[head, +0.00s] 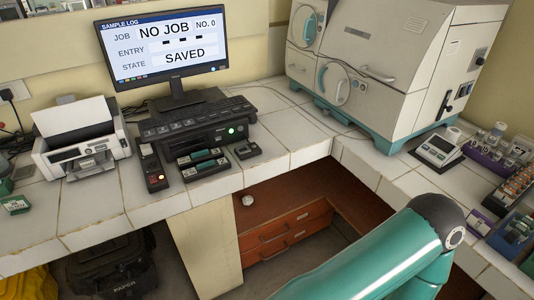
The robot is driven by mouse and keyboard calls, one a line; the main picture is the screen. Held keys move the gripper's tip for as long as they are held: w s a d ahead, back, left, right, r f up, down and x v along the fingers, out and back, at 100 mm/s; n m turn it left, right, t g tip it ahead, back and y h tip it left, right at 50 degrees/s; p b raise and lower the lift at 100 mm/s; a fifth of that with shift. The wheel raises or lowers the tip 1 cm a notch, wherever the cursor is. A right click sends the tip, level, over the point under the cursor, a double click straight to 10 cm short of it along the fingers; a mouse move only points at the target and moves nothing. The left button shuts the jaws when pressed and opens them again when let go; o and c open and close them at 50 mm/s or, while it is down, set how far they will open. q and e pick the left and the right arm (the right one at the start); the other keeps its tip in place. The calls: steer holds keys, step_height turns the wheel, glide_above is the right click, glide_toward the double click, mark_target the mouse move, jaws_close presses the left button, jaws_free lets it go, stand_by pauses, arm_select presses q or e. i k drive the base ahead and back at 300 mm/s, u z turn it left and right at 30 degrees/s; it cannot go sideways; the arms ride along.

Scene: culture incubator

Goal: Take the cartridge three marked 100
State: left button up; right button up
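Two dark slots with teal-green cartridge-like pieces (200,157) lie in front of the keyboard on the tiled bench; no marking on them is legible. At the right edge, racks (516,184) hold several small items, and a blue tray (512,232) holds more; their labels are too small to read. I cannot tell which item is the cartridge three marked 100. Neither gripper is in view; only a teal link of my own arm crosses the lower right.
A monitor (165,46) reads "NO JOB", "SAVED". A printer (80,138), a black keyboard unit (196,121) and a small red-buttoned box (153,172) stand on the left bench. A large incubator (390,60) and a scale (438,150) stand right. Wooden drawers (287,230) sit below.

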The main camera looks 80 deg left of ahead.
mark_target(199, 158)
steer(key=z, duration=0.2)
steer(key=i, duration=0.9)
steer(key=u, duration=1.6)
steer(key=i, duration=0.2)
steer(key=u, duration=1.95)
steer(key=k, duration=0.65)
steer(key=u, duration=0.3)
steer(key=i, duration=1.65)
steer(key=z, duration=0.35)
